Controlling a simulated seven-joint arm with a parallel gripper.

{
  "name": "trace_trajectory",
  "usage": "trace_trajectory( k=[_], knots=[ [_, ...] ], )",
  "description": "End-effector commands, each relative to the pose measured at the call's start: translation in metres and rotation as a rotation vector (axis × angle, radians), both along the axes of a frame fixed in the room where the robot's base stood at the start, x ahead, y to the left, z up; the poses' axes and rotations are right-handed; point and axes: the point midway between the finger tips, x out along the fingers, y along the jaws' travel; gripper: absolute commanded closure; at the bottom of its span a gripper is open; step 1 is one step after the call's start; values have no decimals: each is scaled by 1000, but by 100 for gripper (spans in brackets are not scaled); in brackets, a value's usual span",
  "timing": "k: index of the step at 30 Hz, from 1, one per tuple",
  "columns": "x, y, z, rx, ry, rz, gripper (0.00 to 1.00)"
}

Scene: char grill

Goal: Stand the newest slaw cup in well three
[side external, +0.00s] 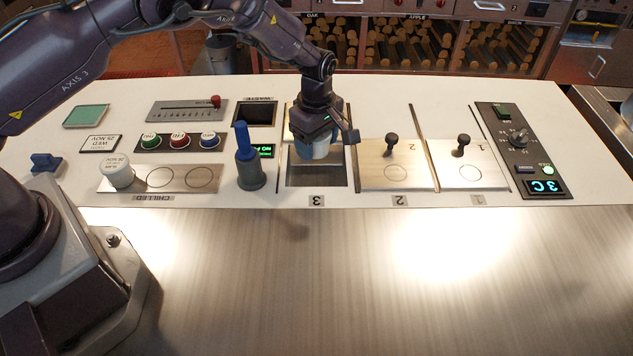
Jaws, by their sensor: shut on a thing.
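My gripper (318,132) is shut on a white-and-blue cup (312,152) and holds it upright over well three. The cup's top and any label are hidden by the gripper. Well three (316,188), marked "3" on the counter, is uncovered, with a dark opening below the cup. I cannot tell whether the cup's base is above the rim or inside it. Another white cup, a slaw cup (120,177) with small print on its lid, stands on the left ring of the chilled plate (205,190). The other two rings there are empty.
Wells two (417,178) and one (488,181) are covered by metal lids with dark knobs. A blue-handled tool in a grey holder (250,178) stands just left of well three. A control panel (517,150) lies at right. The front steel counter (330,280) is clear.

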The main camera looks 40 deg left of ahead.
Motion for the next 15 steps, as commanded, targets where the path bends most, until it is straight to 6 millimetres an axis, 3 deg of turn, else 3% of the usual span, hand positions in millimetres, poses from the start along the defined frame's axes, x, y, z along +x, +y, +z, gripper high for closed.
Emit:
trace_trajectory(
  k=[6, 15],
  knots=[
    [-1, 1, -44, 1, 3, -1, 68],
    [-1, 1, -78, 1, 2, 0, 68]
  ],
)
